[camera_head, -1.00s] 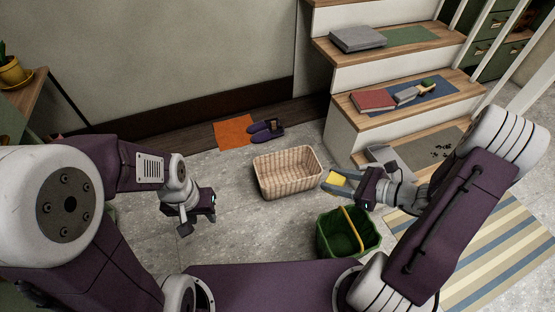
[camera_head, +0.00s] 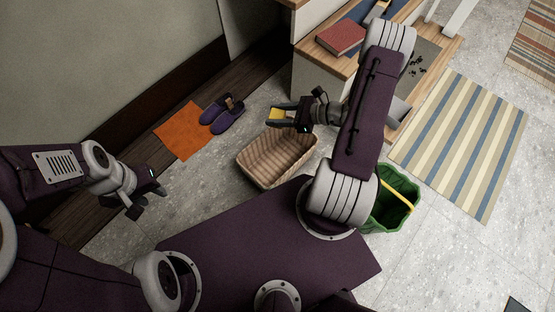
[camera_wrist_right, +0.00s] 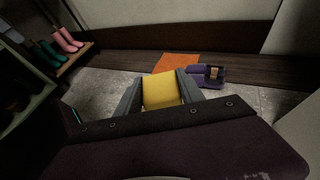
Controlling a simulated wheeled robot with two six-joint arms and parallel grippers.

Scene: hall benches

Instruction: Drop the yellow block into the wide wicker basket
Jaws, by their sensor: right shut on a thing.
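The yellow block (camera_head: 277,114) is held between the fingers of my right gripper (camera_head: 276,115), which is shut on it. In the right wrist view the yellow block (camera_wrist_right: 161,91) sits between the two dark fingers. In the head view the block appears over the far rim of the wide wicker basket (camera_head: 270,170). Its exact height above the basket is hard to tell. The basket stands on the floor, and its visible inside looks empty. My left gripper (camera_head: 148,204) is at the left, away from the basket; its fingers look apart with nothing between them.
Purple slippers (camera_head: 222,114) and an orange mat (camera_head: 184,131) lie beyond the basket. Stairs with a red book (camera_head: 341,38) rise behind. A striped rug (camera_head: 461,140) lies right.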

